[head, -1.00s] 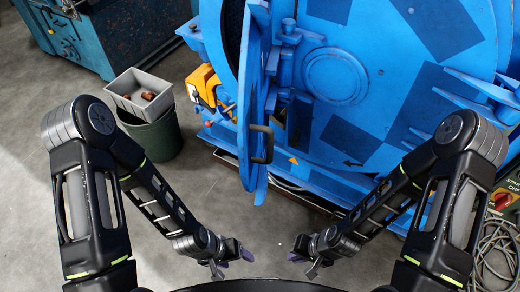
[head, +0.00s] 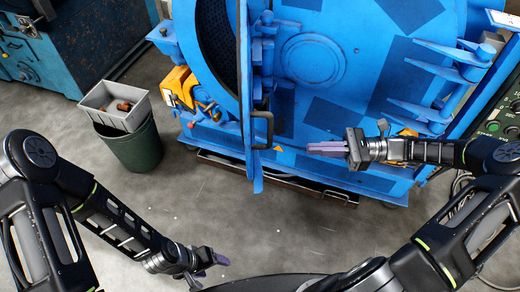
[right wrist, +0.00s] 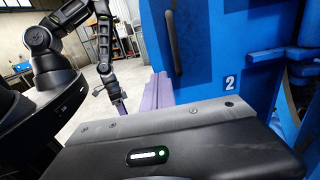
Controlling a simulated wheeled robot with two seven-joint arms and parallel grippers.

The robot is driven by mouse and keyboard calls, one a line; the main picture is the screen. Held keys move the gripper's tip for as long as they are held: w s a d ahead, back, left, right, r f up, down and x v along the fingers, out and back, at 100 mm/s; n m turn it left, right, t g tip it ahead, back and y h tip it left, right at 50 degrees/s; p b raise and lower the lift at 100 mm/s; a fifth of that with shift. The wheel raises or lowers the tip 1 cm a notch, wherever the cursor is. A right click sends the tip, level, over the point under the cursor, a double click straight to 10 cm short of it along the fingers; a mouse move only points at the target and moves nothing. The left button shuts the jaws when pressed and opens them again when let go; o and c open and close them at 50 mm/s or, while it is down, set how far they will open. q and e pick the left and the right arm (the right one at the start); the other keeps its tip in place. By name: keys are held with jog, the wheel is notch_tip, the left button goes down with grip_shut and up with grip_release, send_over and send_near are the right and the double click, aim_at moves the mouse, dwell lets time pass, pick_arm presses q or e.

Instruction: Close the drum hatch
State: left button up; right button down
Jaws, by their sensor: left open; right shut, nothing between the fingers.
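The blue drum hatch (head: 248,150) stands open, seen nearly edge-on in the head view, to the right of the dark drum opening (head: 214,45). Its dark bar handle (head: 264,128) is on the side facing right. My right gripper (head: 310,149) is shut and empty, a short way right of the handle and apart from it. In the right wrist view its purple fingers (right wrist: 157,95) point toward a blue panel with a dark handle (right wrist: 173,38). My left gripper (head: 220,260) is open and empty, low over the floor in front of the machine.
The blue drum machine (head: 350,100) fills the back right. A grey box (head: 112,108) with brown pieces sits on a green bin (head: 135,148) at left. An orange-yellow part (head: 178,86) juts out left of the hatch. The floor in front is clear.

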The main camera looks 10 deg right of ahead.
jog(key=shift+a, duration=0.2)
jog(key=p+x, duration=0.1)
jog(key=x, duration=1.2)
jog(key=shift+a, duration=0.4)
jog(key=shift+f, duration=0.1)
jog(key=shift+w, duration=0.1)
